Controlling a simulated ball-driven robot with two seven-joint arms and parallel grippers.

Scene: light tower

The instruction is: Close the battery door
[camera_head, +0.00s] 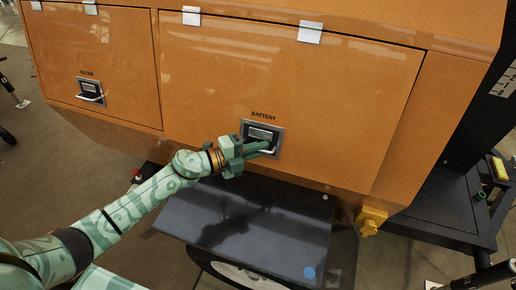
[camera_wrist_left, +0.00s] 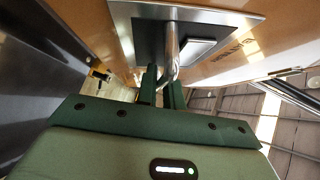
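The battery door (camera_head: 330,110) is a large orange panel marked BATTERY. My left gripper (camera_head: 262,148) is at this handle. In the left wrist view, the two dark green fingers (camera_wrist_left: 164,88) are close together around the handle bar (camera_wrist_left: 171,45). The fingertips partly hide the bar. My right gripper is not in view.
A filter door (camera_head: 95,50) with its own handle is to the left, also looking closed. A dark flat platform (camera_head: 250,222) lies below the battery door. A yellow fitting (camera_head: 370,220) sticks out at the lower right corner. Dark equipment (camera_head: 450,205) stands at the right.

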